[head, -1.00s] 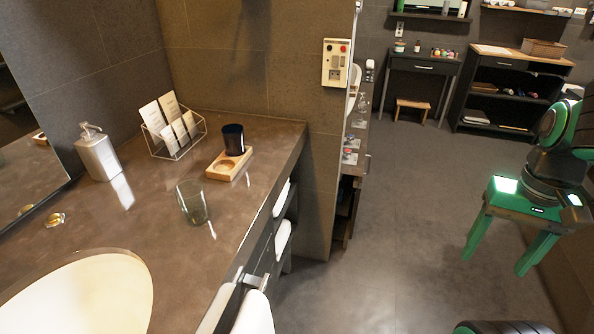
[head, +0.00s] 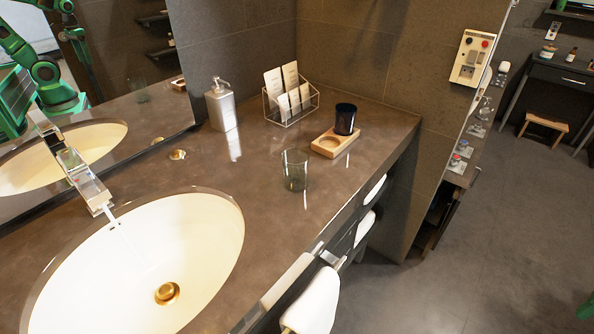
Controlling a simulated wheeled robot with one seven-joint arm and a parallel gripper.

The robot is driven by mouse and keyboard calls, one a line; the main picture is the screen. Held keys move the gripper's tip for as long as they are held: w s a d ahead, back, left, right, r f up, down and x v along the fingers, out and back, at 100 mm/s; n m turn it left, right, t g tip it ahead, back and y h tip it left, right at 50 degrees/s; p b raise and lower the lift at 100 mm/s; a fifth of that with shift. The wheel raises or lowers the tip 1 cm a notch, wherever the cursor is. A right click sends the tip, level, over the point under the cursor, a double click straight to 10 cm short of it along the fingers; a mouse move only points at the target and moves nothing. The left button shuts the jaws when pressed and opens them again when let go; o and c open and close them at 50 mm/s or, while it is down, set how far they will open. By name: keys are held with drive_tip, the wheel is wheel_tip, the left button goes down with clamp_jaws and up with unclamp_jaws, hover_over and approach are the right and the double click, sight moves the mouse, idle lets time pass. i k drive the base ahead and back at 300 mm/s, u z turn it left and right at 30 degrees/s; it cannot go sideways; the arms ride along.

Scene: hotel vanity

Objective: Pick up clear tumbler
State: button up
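The clear tumbler (head: 295,170) is a see-through, slightly grey-green glass. It stands upright on the brown stone counter (head: 330,205), right of the sink and in front of the wooden tray. Nothing touches it. Only a sliver of green, part of my arm or gripper (head: 587,308), shows at the lower right edge, well away from the tumbler. Its fingers cannot be made out. My green arm is also reflected in the mirror at the left.
A dark cup (head: 345,118) stands on a wooden tray (head: 325,147) behind the tumbler. A wire card rack (head: 290,105) and a soap dispenser (head: 221,106) stand near the wall. The sink (head: 190,225) and faucet (head: 80,175) are at left. White towels hang along the front edge.

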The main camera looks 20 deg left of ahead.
sight(295, 161)
drive_tip(key=u, duration=3.05)
drive_tip(key=k, duration=0.85)
drive_tip(key=z, duration=1.95)
drive_tip(key=i, duration=0.7)
